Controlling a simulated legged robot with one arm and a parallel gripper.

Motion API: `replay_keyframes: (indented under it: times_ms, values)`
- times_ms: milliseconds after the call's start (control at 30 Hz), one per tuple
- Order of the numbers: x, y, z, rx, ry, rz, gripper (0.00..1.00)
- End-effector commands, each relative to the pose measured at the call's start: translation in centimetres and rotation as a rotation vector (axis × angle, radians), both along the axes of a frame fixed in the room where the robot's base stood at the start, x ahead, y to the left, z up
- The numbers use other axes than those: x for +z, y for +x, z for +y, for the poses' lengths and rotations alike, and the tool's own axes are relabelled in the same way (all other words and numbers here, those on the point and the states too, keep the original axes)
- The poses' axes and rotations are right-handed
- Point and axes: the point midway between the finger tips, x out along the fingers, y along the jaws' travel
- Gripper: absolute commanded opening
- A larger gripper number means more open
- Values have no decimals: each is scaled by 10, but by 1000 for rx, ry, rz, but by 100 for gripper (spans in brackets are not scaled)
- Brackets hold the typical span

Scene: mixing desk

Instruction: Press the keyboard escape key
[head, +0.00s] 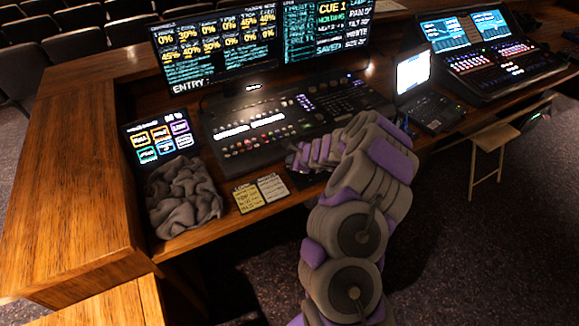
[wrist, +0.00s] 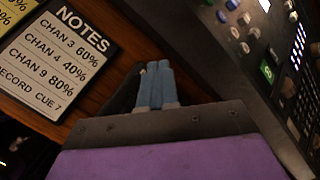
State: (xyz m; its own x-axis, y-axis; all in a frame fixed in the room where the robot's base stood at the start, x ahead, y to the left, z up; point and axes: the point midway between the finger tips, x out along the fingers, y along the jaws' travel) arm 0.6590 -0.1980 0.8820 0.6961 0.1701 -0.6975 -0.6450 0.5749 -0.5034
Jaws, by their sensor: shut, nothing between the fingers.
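My gripper (head: 296,158) is at the front edge of the lighting console (head: 232,150), right of the note cards in the head view. In the wrist view its two blue fingers (wrist: 156,68) are together with nothing between them. They point at the wooden desk strip between the notes card and the console. A dark flat item lies beside and partly behind the fingers; I cannot tell what it is. I cannot make out the escape key in either view. A dark keyboard-like unit (head: 432,110) lies in front of a small lit screen (head: 413,71), to the right of my arm.
The white notes card (head: 272,187) also shows in the wrist view (wrist: 57,58). A yellow card (head: 248,198), crumpled grey cloth (head: 184,197) and touch panel (head: 160,138) are on the left. Two monitors (head: 215,50) stand behind the console. Another mixing desk (head: 490,60) is at right.

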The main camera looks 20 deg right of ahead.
Motion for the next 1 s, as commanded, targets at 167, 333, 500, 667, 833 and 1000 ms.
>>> replay_keyframes:
  times_ms: [167,333,500,667,833,1000]
  values:
    - [1,0,4,1,-3,-2,0]
    - [2,1,7,1,-4,-2,0]
    - [1,0,3,1,-2,-1,0]
    - [0,0,1,1,0,-1,0]
    - [-4,0,-1,0,0,0,0]
    - [-7,-1,-2,0,-2,-1,0]
